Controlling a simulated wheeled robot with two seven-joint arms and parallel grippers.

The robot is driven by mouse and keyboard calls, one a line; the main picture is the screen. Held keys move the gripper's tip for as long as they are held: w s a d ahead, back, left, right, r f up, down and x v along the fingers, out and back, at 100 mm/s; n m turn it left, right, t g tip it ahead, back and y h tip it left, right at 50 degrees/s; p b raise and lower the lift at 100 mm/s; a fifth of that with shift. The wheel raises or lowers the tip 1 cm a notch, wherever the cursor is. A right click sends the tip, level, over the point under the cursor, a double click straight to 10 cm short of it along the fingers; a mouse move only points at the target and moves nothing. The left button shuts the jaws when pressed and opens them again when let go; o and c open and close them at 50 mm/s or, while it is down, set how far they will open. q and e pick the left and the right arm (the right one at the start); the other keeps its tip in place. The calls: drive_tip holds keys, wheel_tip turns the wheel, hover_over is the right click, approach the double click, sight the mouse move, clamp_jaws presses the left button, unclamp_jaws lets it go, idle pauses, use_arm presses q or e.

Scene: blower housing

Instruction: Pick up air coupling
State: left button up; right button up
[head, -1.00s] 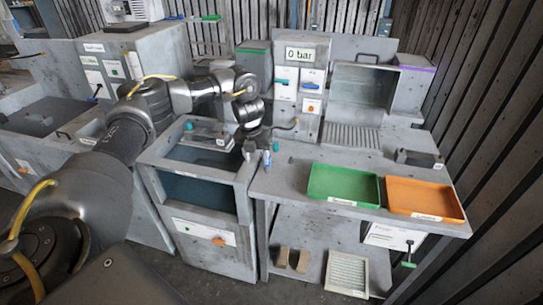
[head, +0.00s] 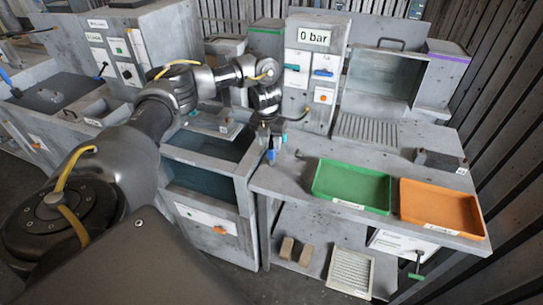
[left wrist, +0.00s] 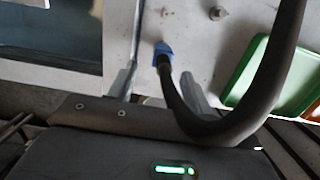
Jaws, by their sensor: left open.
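A small blue piece, which looks like the air coupling (head: 271,155), is at the left end of the grey bench top, left of the green tray. It also shows in the left wrist view (left wrist: 162,52), partly behind a dark curved hose. My left gripper (head: 269,141) points down right at it, with the fingers open. In the left wrist view the fingers stand on either side of the blue piece. I cannot tell whether they touch it. My right gripper is not in view.
A green tray (head: 317,193) and an orange tray (head: 405,212) stand right of the gripper. A panel reading 0 bar (head: 312,37) rises behind it. A small stud (head: 298,154) stands close by. An open grey tank (head: 247,172) lies to the left.

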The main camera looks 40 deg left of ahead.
sight(271, 149)
use_arm(q)
drive_tip(key=shift+w+d+f, duration=0.1)
drive_tip(key=shift+w+f, duration=0.05)
drive_tip(key=shift+f, duration=0.25)
drive_tip(key=f+p, duration=0.1)
drive_tip(key=f, duration=0.1)
drive_tip(key=w+f+p, duration=0.1)
drive_tip(key=f, duration=0.1)
drive_tip(key=shift+a+f, duration=0.2)
drive_tip(key=shift+f, duration=0.1)
drive_tip(key=shift+c, duration=0.8)
clamp_jaws()
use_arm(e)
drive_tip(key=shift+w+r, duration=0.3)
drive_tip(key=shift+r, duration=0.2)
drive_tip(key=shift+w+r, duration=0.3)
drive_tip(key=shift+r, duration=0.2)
